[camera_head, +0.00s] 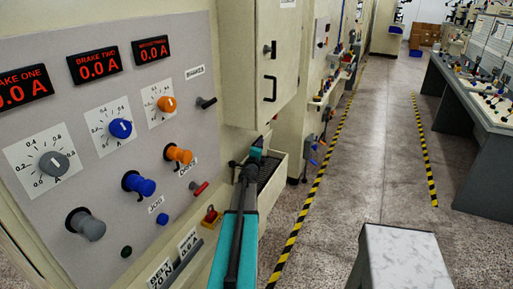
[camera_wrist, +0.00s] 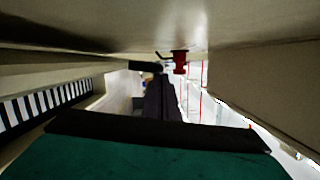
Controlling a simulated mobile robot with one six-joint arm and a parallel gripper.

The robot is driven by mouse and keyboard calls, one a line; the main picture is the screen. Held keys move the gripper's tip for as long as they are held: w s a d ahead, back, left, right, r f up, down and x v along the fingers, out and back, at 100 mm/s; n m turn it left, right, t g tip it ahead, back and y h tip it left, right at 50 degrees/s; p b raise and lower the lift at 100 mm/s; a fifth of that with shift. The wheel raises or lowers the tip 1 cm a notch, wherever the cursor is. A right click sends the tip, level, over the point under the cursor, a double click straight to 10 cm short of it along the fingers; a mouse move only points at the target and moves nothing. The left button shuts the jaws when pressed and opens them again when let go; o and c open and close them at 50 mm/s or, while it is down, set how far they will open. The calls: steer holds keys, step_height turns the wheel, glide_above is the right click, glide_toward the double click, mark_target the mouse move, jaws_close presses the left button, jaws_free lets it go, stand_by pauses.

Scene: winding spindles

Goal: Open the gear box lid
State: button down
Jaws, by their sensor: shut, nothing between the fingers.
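A tall beige box (camera_head: 243,60) stands on the machine in the head view. Its front door (camera_head: 281,70) carries a black handle (camera_head: 270,89) and a small latch above it, and looks closed. I cannot tell for sure whether this door is the gear box lid. My gripper (camera_head: 258,150) is low, below the box, over a beige trough, and away from the handle. In the wrist view its dark fingers (camera_wrist: 163,95) are together and empty, under a broad beige surface (camera_wrist: 150,22). A small red part (camera_wrist: 180,62) hangs near the fingertips there.
A control panel (camera_head: 130,60) with knobs and red displays is at left. The beige trough (camera_head: 272,182) lies under my gripper. A grey-topped stand (camera_head: 402,258) is at the lower right, consoles (camera_head: 470,140) beyond.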

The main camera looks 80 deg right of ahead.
steer(key=shift+w, duration=0.1)
stand_by(0.3)
steer(key=shift+s, duration=0.2)
steer(key=s+a+b, duration=0.3)
steer(key=a+b, duration=0.3)
steer(key=a, duration=0.4)
steer(key=shift+s+a+r, duration=0.2)
steer(key=shift+s+a, duration=0.15)
steer(key=shift+s, duration=0.05)
stand_by(0.6)
